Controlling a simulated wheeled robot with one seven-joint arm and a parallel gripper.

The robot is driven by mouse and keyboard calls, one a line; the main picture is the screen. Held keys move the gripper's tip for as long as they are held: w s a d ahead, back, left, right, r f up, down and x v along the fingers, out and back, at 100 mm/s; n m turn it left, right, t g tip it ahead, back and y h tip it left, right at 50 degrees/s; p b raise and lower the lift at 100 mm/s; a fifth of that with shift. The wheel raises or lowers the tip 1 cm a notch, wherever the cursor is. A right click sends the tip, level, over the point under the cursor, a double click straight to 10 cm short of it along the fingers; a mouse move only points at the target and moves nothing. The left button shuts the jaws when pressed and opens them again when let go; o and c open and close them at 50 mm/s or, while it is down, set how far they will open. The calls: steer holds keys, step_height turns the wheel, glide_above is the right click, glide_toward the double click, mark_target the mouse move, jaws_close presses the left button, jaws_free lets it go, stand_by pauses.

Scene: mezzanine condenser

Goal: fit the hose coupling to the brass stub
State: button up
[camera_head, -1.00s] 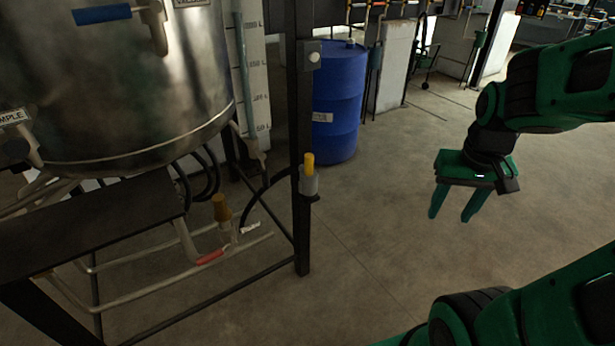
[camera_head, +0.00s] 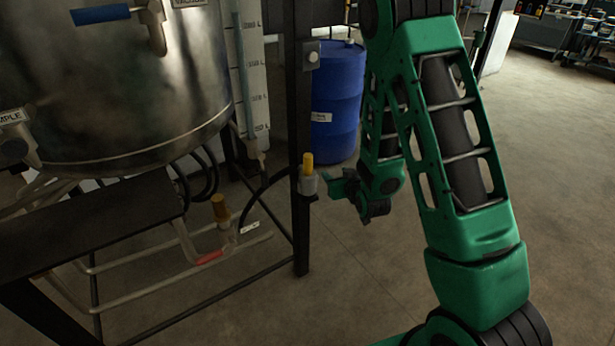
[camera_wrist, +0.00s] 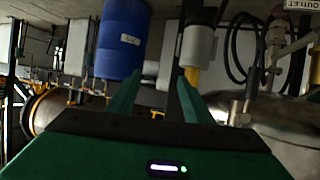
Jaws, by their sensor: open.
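A grey coupling with a yellow upper part (camera_head: 308,172) stands upright in a holder on the dark frame post, with a black hose beside it. In the wrist view the coupling (camera_wrist: 202,38) appears inverted, just beyond the right fingertip. My gripper (camera_head: 338,186) is open, just right of the coupling and pointing towards it. It is also in the wrist view (camera_wrist: 158,80), with nothing between its fingers. A brownish brass-coloured fitting (camera_head: 220,207), which looks like the brass stub, stands on the low pipework under the vessel, left of the post.
The steel vessel (camera_head: 130,95) and its dark frame post (camera_head: 301,235) stand left of my arm. A red-handled valve (camera_head: 209,257) lies low on the pipes. A blue drum (camera_head: 335,100) stands behind the post. The floor (camera_head: 375,280) between post and arm is clear.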

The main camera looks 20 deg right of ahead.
mark_target(309, 172)
steer(key=s+a+f+t+y, duration=0.1)
steer(key=s+a+f+t, duration=0.15)
steer(key=a+t, duration=0.3)
steer(key=shift+n+g, duration=0.3)
steer(key=shift+g, duration=0.15)
steer(key=w, duration=0.6)
steer(key=shift+a+f, duration=0.1)
steer(key=shift+a, duration=0.15)
steer(key=shift+w+a+f, duration=0.1)
steer(key=shift+w+a, duration=0.05)
steer(key=shift+w, duration=0.75)
steer(key=shift+w+a, duration=0.2)
steer(key=shift+w, duration=0.7)
steer(key=shift+w+a+f, duration=0.1)
steer(key=shift+w+a, duration=0.05)
steer(key=shift+w, duration=0.75)
jaws_close()
